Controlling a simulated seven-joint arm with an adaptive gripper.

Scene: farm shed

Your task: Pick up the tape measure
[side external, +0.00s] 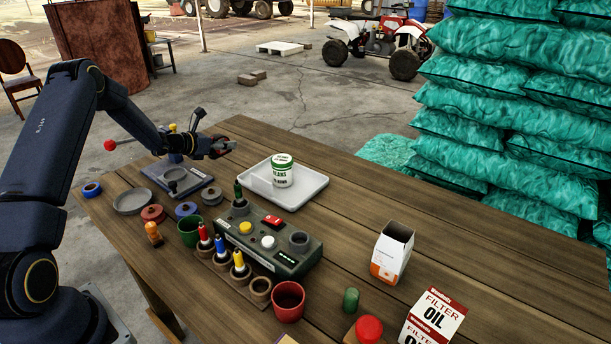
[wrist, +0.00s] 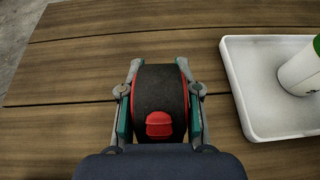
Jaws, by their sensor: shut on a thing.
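The tape measure (wrist: 158,98) is black with red edges and a red button, and sits between the two fingers of my gripper (wrist: 160,105) in the wrist view. My gripper is shut on it, one finger against each side. In the side external view my gripper (side external: 222,147) is over the far left part of the table, left of the white tray. There the tape measure is mostly hidden by the gripper, with a little red showing. I cannot tell how far it is above the wood.
The white tray (side external: 311,188) holds a can of beans (side external: 282,171); the tray also shows at the right in the wrist view (wrist: 240,82). A green control box (side external: 268,240), a red cup (side external: 288,301) and an open carton (side external: 392,252) stand nearer. Bare planks lie right of the tray.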

